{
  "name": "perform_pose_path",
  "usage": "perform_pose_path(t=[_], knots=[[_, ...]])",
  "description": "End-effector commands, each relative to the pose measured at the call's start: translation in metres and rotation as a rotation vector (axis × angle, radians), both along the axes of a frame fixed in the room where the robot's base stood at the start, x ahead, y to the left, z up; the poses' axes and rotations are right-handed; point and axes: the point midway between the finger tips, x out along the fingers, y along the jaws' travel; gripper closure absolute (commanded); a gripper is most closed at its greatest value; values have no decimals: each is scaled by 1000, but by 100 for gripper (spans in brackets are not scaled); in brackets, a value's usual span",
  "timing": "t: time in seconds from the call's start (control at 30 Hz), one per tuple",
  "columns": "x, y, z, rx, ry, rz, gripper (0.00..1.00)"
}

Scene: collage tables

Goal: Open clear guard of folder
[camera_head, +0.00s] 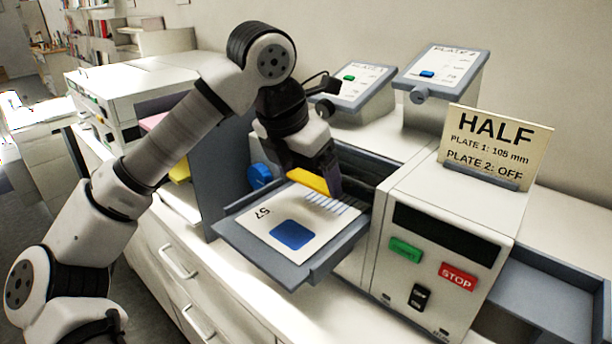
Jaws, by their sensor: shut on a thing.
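The folder (405,195) is the pale machine in the middle of the counter, with a grey feed tray (262,262) at its front left. A yellow bar (307,181) lies across the back of the tray and looks like the handle edge of the clear guard. The clear panel itself is hard to make out. My gripper (334,188) reaches down from above and is shut on the yellow bar at its right end. The arm hides part of the folder's inlet behind it. A white sheet (262,213) marked 57 with a blue square lies on the tray.
The control panel has a green button (406,249), a red STOP button (457,277) and a black switch (419,297). A HALF sign (493,144) stands on top. Two tilted plate units (352,88) (443,75) stand behind. A blue knob (260,175) is beside the tray.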

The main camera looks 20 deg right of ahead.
Motion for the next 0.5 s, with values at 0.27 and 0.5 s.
perform_pose_path(t=[0.27,0.5], knots=[[6,-6,35,-9,-13,7,51],[13,-18,63,-10,-13,5,51]])
